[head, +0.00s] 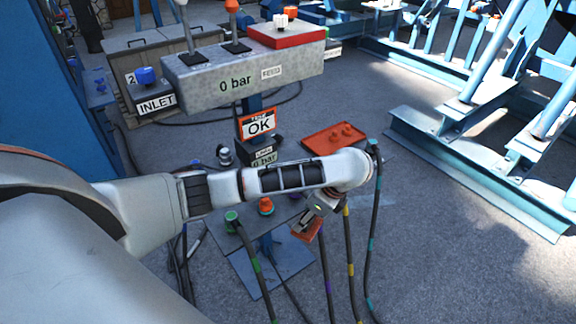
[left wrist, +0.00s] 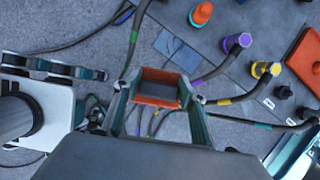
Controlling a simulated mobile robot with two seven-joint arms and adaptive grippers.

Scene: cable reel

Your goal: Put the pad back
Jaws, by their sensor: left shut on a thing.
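My left gripper (head: 308,226) reaches out over the low grey connector table (head: 285,209) and points down. It is shut on an orange-red pad (head: 307,232) with a darker face, held in the air near the table's front edge. In the left wrist view the pad (left wrist: 157,88) sits between the two fingers of the left gripper (left wrist: 160,97), with grey floor behind it. I do not make out my right gripper.
Cables with green (head: 232,216), purple, yellow and teal (head: 374,147) marks hang close around the gripper. An orange cap (head: 265,205) stands on the table. Behind is a grey control box (head: 243,75) with levers and an OK sign (head: 258,125). Blue steel frames (head: 480,160) stand at right; floor between is clear.

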